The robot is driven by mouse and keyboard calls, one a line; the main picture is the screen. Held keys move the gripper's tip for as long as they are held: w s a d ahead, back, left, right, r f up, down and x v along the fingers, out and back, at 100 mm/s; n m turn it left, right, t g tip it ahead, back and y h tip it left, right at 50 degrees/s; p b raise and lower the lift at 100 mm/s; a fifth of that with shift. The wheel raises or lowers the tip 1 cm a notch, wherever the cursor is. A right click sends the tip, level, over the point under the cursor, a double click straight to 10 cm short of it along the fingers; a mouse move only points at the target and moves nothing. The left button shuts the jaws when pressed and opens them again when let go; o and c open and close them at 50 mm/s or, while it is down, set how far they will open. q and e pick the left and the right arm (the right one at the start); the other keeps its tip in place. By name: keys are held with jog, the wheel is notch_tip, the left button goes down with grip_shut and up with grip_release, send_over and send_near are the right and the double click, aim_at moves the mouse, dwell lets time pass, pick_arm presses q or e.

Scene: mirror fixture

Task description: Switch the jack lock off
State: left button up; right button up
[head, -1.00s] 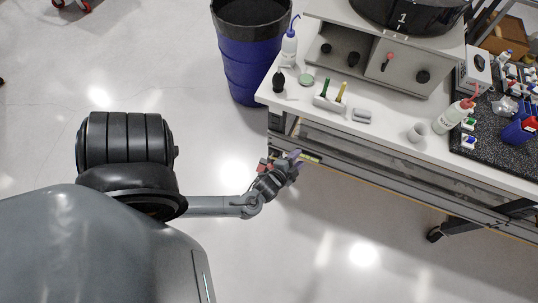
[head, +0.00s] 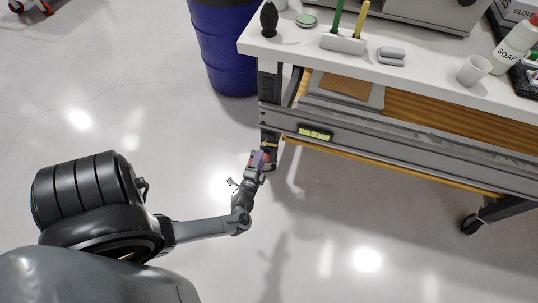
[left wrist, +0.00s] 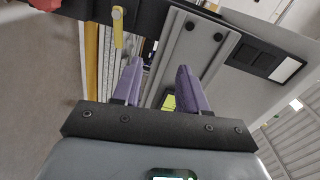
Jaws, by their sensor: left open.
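A small yellow lever with a rounded end (left wrist: 118,26) shows at the upper left of the left wrist view, against a dark bar. It may be the jack lock. In the head view a small yellow piece (head: 270,145) shows low on the near left table leg, just beyond my left gripper. My left gripper (head: 262,158) is beside the lower part of that leg, below the tabletop corner. In the left wrist view its two purple fingers (left wrist: 160,78) are apart with nothing held between them. The lever is beyond and left of the fingertips. My right gripper is out of view.
The white tabletop (head: 420,75) overhangs a grey side rail (head: 400,160) with a yellow-green label (head: 315,132). A blue bin (head: 225,55) stands left of the table. A caster (head: 470,223) is at the right. The floor in front is clear.

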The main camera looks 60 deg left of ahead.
pick_arm(q)
jog(key=b, duration=0.7)
send_near(274, 144)
jog(key=shift+f+b+x, duration=0.2)
jog(key=shift+b+x, duration=1.15)
jog(key=shift+x, duration=1.25)
jog(key=shift+f+b+x, duration=0.2)
jog(key=shift+b+x, duration=1.15)
jog(key=shift+x, duration=1.2)
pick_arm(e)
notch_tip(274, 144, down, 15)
pick_arm(q)
jog(key=shift+s, duration=0.1)
jog(key=shift+c, duration=0.3)
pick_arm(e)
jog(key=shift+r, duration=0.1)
pick_arm(q)
grip_shut()
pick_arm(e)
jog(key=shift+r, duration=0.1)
